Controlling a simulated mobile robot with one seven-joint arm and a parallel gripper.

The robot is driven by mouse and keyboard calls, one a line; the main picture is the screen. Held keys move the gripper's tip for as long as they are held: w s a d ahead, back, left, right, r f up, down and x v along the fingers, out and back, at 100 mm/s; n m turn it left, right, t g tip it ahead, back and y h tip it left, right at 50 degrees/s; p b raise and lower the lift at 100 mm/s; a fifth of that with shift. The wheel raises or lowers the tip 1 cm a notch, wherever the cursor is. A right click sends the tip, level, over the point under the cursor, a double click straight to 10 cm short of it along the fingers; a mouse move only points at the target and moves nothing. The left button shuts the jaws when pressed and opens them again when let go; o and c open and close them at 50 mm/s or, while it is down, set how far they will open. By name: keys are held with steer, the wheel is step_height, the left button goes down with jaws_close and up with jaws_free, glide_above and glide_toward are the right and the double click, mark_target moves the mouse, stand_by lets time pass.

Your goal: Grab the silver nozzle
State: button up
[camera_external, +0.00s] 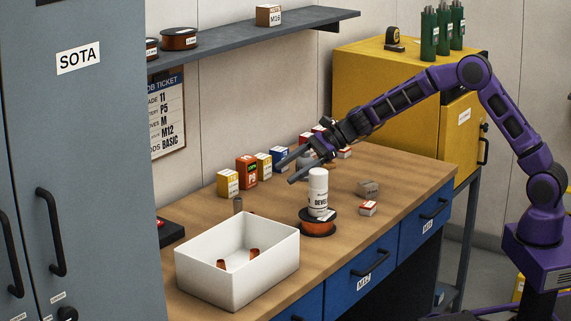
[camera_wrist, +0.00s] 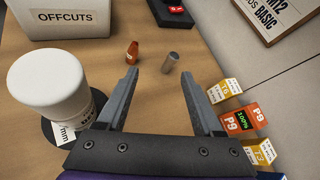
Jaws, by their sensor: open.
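The silver nozzle is a small grey cylinder (camera_external: 238,204) standing on the wooden bench behind the white bin. In the wrist view the silver nozzle (camera_wrist: 170,63) is beyond my fingertips, lined up with the gap between them and nearer the right finger. My gripper (camera_external: 284,172) is open and empty above the bench, to the right of the nozzle and apart from it. Both fingers show in the wrist view (camera_wrist: 160,74), spread wide. An orange-brown nozzle (camera_wrist: 132,52) stands left of the silver one.
A white bin (camera_external: 237,284) labelled OFFCUTS holds copper-coloured pieces (camera_external: 254,252). A white bottle (camera_external: 318,191) stands on a dark spool (camera_external: 317,228), close left of my gripper in the wrist view. Small boxes (camera_external: 246,172) line the wall side. A shelf (camera_external: 245,42) hangs above.

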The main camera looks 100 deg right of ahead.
steer(key=s+d+f+m+t, duration=0.1)
steer(key=d+m, duration=0.2)
steer(key=m, duration=0.1)
steer(key=p, duration=0.1)
glide_toward(240, 198)
steer(key=x, duration=0.4)
steer(key=shift+w+a, duration=0.2)
steer(key=shift+a, duration=0.2)
steer(key=shift+d+p+x, duration=0.1)
steer(key=shift+p+x, duration=0.25)
steer(key=shift+x, duration=1.25)
steer(key=shift+d+p+x, duration=0.15)
steer(key=shift+p+x, duration=0.15)
steer(key=shift+x, duration=1.3)
steer(key=shift+f, duration=0.1)
jaws_close()
